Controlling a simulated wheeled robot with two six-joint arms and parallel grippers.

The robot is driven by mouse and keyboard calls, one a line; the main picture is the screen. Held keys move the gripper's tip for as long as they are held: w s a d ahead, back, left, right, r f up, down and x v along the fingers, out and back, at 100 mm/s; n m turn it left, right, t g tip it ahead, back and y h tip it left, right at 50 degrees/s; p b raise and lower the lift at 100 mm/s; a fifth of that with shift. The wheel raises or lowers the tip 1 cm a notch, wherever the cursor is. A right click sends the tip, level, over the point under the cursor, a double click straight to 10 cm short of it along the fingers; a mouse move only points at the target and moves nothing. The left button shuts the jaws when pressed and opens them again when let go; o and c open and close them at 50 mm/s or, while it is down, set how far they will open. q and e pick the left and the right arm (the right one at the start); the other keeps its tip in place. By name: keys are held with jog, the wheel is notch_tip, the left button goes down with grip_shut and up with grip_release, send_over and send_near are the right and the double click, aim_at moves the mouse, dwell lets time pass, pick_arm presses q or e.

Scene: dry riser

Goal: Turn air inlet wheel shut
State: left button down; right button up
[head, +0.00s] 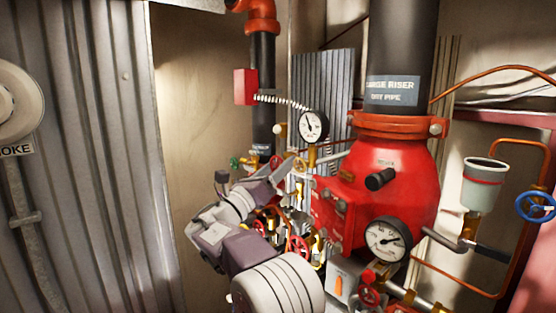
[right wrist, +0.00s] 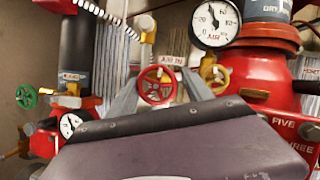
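The air inlet wheel (right wrist: 156,86) is a small red spoked handwheel under a tag reading "AIR IN" in the right wrist view. My right gripper (right wrist: 160,82) is open, with one grey finger on each side of the wheel in that view. I cannot tell whether the fingers touch the rim or how deep they reach around it. In the head view my right gripper (head: 293,163) points away toward the piping left of the red valve body, and I cannot make out the wheel there. My left gripper is not in view.
The red riser valve (head: 395,175) and its gauges (head: 313,126) stand close on the right. A green handwheel (right wrist: 26,96) is to the left. Another red wheel (head: 297,247) sits lower. A blue wheel (head: 536,207) and a cup (head: 484,185) are far right.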

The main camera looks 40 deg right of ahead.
jog(key=shift+w+d+f, duration=0.25)
jog(key=shift+w+d, duration=0.05)
jog(key=shift+d, duration=0.1)
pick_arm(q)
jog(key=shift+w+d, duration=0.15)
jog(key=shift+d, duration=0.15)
pick_arm(e)
jog(key=shift+s+a+r, duration=0.1)
jog(key=c, duration=1.1)
